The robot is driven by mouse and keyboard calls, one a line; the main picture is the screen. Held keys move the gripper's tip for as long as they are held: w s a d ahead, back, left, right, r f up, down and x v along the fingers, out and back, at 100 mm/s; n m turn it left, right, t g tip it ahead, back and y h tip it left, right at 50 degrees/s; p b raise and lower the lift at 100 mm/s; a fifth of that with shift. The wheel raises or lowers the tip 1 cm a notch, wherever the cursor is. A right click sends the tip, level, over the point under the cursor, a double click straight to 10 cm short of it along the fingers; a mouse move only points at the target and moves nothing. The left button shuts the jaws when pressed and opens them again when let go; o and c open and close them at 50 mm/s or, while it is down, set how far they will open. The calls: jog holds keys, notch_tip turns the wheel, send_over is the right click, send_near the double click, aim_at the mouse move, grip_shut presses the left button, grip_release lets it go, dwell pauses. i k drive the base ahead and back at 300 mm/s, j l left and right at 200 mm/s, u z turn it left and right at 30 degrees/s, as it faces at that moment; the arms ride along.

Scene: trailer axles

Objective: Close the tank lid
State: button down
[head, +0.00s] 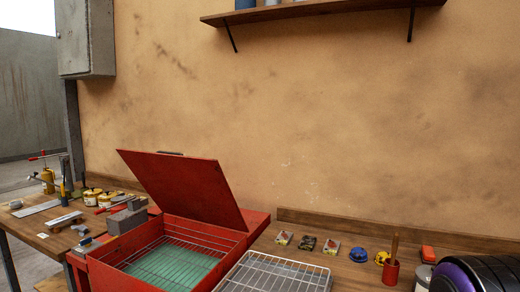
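A red tank (236,251) stands between two wooden worktops. Its red lid (185,187) is open, tilted up and leaning back toward the wall, with a small dark handle (170,153) at its top edge. Inside the tank a wire rack (190,243) lies over a green bottom (165,270). My gripper is not visible in the head view.
A white wire rack (275,272) lies right of the tank, in front of small packets, a blue item (358,255) and a red cup (391,272). A dark and purple round object (475,275) fills the lower right corner. Tools and tins crowd the left bench (35,226). A shelf (320,11) hangs above.

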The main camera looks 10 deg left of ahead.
aim_at(194, 188)
jog(key=i+j+z, duration=0.1)
jog(key=j, duration=0.75)
jog(key=j+z, duration=0.1)
jog(key=j, duration=0.75)
jog(key=i, duration=0.05)
